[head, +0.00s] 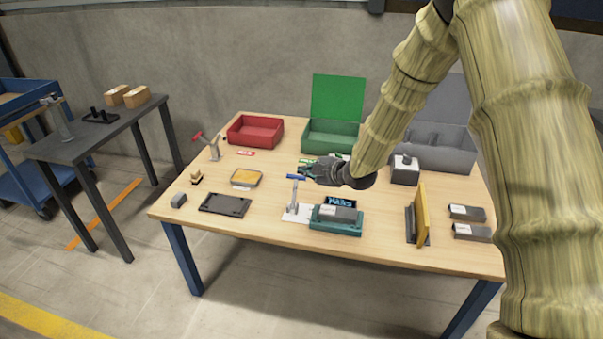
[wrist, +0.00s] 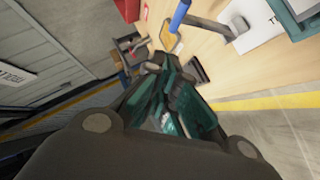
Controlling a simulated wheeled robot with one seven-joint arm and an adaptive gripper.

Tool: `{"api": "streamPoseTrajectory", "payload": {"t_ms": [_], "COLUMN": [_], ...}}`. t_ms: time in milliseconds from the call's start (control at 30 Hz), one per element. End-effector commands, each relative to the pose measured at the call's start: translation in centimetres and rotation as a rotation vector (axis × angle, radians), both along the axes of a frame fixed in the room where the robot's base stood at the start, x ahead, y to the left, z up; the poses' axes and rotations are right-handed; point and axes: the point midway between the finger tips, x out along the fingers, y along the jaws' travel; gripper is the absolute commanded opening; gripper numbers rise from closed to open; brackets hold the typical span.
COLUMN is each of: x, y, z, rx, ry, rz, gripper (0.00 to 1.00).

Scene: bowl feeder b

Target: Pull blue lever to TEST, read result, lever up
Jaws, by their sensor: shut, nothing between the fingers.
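The blue lever (head: 297,177) is a blue crossbar on a grey stem, upright with a slight lean, on a white plate (head: 291,217). Its blue bar also shows at the top of the wrist view (wrist: 180,16). Beside it is the teal test fixture (head: 336,226) with a grey block lying in it. Behind the block is a small dark display (head: 340,202) with light blue characters, too small to read surely. My gripper (head: 304,171) is shut and empty, just behind and right of the blue bar. In the wrist view the fingers (wrist: 166,72) appear apart from the bar.
A red-handled lever (head: 206,142) stands at the back left. A red bin (head: 255,131), a green lidded box (head: 333,135) and a grey bin (head: 440,158) line the back. A dark tray (head: 224,205) lies left; a yellow upright panel (head: 421,214) stands right.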

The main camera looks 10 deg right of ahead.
Motion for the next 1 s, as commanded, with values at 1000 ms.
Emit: {"api": "streamPoseTrajectory", "payload": {"t_ms": [1000], "x": [-11.3], "y": [-1.0], "z": [-10.7], "rx": [0.172], "ry": [0.352], "rz": [-0.250], "gripper": [0.00]}}
